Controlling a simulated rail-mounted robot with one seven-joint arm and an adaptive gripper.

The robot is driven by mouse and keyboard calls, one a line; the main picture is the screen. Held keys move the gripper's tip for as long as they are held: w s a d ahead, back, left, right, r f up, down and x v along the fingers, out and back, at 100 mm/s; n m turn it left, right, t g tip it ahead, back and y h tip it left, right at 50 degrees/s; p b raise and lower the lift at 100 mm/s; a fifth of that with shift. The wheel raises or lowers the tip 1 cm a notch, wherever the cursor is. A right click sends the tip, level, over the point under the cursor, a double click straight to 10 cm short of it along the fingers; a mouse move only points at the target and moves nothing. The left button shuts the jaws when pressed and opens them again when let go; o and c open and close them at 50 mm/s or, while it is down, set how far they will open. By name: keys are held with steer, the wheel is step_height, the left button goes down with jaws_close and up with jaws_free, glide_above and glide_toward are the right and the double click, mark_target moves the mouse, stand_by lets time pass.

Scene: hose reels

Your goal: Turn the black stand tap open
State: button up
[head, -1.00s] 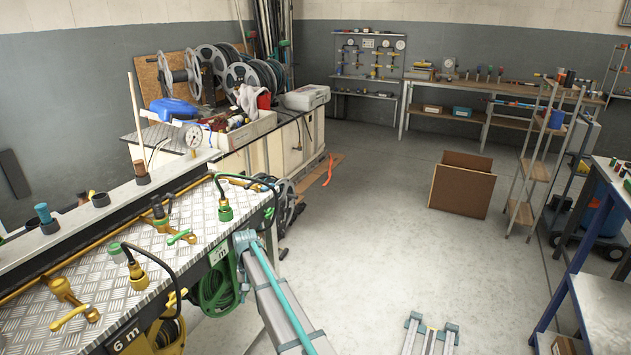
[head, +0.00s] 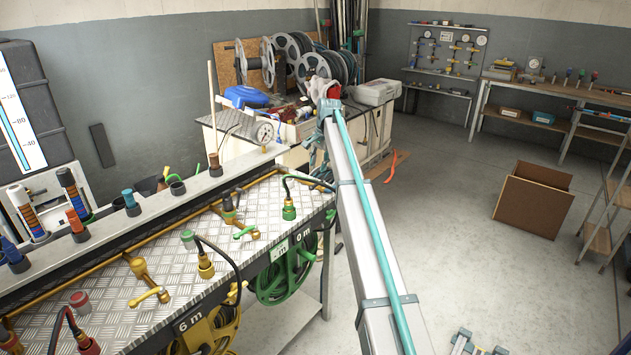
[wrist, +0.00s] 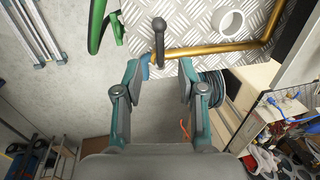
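In the wrist view a black lever (wrist: 159,42) with a rounded end stands at a brass pipe (wrist: 215,49) over the checker-plate bench top; it appears to be the black stand tap's handle. My gripper (wrist: 167,72) is open, its two fingers apart, just short of the lever and pipe. Contact with the lever cannot be made out. In the head view my arm covers the bench's far end, and the black tap cannot be picked out there. The green-handled tap (head: 245,231) and yellow-handled tap (head: 150,293) stand nearer on the bench.
Hose ends (head: 289,210) stand along the bench's front edge. A cluttered crate bench (head: 375,135) stands beyond.

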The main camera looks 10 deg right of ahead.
mark_target(315, 185)
steer(key=f, duration=0.3)
steer(key=w+f+p, duration=0.1)
steer(key=f, duration=0.2)
steer(key=a+f+p, duration=0.1)
steer(key=f, duration=0.2)
steer(key=shift+w+a, duration=0.1)
steer(key=shift+w, duration=0.05)
jaws_close()
